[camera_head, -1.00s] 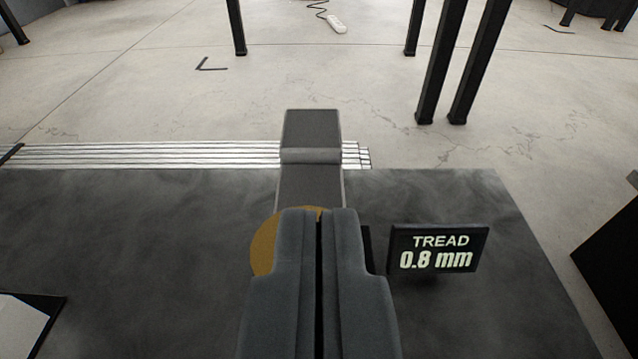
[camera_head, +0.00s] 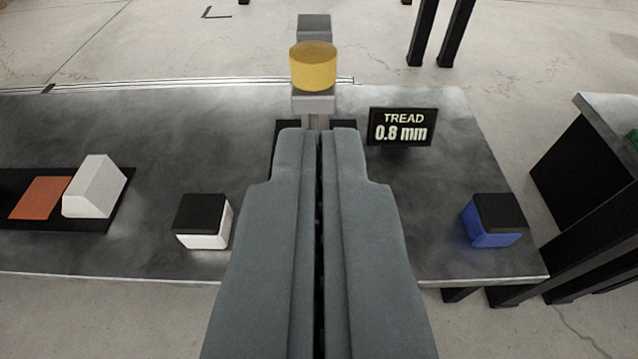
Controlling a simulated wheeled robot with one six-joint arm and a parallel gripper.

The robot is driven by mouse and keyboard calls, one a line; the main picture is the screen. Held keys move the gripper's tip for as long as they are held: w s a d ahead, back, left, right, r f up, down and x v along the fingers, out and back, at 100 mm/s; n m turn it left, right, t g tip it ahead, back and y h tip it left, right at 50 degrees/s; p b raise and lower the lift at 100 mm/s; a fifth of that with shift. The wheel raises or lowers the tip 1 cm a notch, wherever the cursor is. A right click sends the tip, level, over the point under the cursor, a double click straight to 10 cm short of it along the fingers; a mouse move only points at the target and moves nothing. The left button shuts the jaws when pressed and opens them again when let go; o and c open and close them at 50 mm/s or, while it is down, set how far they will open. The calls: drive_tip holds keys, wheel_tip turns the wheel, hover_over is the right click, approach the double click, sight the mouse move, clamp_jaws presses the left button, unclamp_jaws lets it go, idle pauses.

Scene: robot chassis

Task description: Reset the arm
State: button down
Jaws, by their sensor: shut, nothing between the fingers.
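My gripper (camera_head: 319,135) is shut and empty, with its two grey fingers side by side in the middle of the head camera view. It points forward over the dark table (camera_head: 150,255). A yellow cylinder (camera_head: 314,68) shows just beyond the fingertips, on or in front of a grey upright device (camera_head: 315,103). The fingers hide the device's lower part. I cannot tell how far the fingertips are from it.
A sign reading "TREAD 0.8 mm" (camera_head: 403,127) stands right of the fingers. A white block with a black top (camera_head: 203,221) is left, a blue one (camera_head: 491,221) right. A black tray (camera_head: 97,212) holds a white wedge (camera_head: 95,186) and an orange piece (camera_head: 40,197). A dark cabinet (camera_head: 580,160) stands right.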

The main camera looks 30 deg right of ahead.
drive_tip(key=shift+s+a+r, duration=0.1)
drive_tip(key=shift+s+a, duration=0.15)
drive_tip(key=shift+s, duration=0.15)
drive_tip(key=shift+r, duration=0.1)
drive_tip(key=s+a+r+n+t+y, duration=0.1)
drive_tip(key=a+r+y, duration=0.15)
drive_tip(key=r, duration=0.95)
drive_tip(key=s+a+r+n+t+y, duration=0.15)
drive_tip(key=a+r, duration=0.25)
drive_tip(key=r, duration=0.8)
drive_tip(key=s+a+r+t+y, duration=0.1)
drive_tip(key=s+a+r, duration=0.15)
drive_tip(key=r, duration=0.95)
drive_tip(key=s+a+r+n+y, duration=0.1)
drive_tip(key=s+a+r+n, duration=0.1)
drive_tip(key=s+r, duration=0.9)
drive_tip(key=s+a+r+n+t+y, duration=0.1)
drive_tip(key=s+a+r, duration=0.3)
drive_tip(key=s+r, duration=0.7)
drive_tip(key=s+n+y, duration=0.1)
drive_tip(key=s, duration=0.6)
drive_tip(key=shift+a+r, duration=0.2)
